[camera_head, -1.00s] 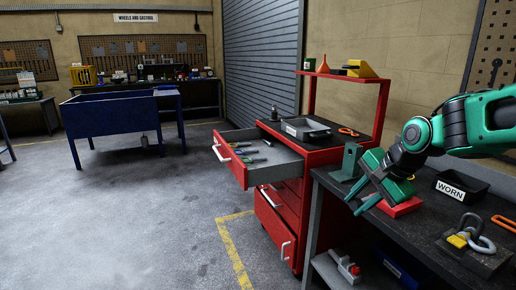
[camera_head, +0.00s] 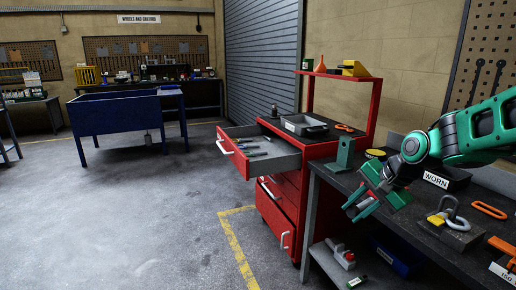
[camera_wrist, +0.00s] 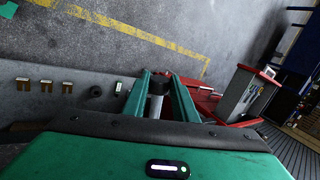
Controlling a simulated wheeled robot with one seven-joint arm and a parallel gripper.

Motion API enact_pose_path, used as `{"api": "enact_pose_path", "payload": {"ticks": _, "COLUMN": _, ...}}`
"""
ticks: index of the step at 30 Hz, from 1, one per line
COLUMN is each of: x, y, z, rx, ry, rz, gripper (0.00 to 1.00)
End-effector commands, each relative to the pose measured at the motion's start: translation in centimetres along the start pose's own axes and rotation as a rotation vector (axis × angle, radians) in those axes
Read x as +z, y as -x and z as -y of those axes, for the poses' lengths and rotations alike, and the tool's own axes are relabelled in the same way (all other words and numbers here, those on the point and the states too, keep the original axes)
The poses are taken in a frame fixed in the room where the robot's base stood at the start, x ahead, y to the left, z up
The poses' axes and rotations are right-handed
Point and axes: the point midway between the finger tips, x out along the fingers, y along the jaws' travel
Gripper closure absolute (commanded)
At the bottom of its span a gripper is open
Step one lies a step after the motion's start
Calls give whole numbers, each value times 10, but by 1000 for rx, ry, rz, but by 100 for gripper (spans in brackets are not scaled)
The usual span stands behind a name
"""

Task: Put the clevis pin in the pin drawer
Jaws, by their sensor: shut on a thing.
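My gripper (camera_head: 364,203) is at the left edge of the dark workbench in the head view, with its fingers pointing down and left. In the wrist view my gripper (camera_wrist: 160,80) is shut on a grey cylindrical pin (camera_wrist: 156,104), the clevis pin, which shows between the green fingers. The open drawer (camera_head: 290,160) of the red tool trolley stands out to the left, apart from my gripper, with several small tools lying inside. It also shows in the wrist view (camera_wrist: 235,96).
The workbench (camera_head: 410,222) holds a green bracket (camera_head: 344,155), a black WORN bin (camera_head: 455,181) and a shackle on a block (camera_head: 455,218). A grey tray (camera_head: 303,125) sits on the trolley top. A blue table (camera_head: 125,115) stands farther back. The floor to the left is clear.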

Motion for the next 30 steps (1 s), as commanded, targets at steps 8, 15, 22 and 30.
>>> {"api": "enact_pose_path", "payload": {"ticks": 8, "x": -16, "y": -51, "z": -19, "rx": 3, "ry": 170, "rz": 106, "gripper": 100}}
{"api": "enact_pose_path", "payload": {"ticks": 15, "x": -28, "y": -102, "z": -43, "rx": 1, "ry": 362, "rz": 218, "gripper": 100}}
{"api": "enact_pose_path", "payload": {"ticks": 22, "x": -35, "y": -154, "z": -72, "rx": 1, "ry": 551, "rz": 328, "gripper": 100}}
{"api": "enact_pose_path", "payload": {"ticks": 30, "x": -36, "y": -206, "z": -108, "rx": 0, "ry": 747, "rz": 438, "gripper": 100}}
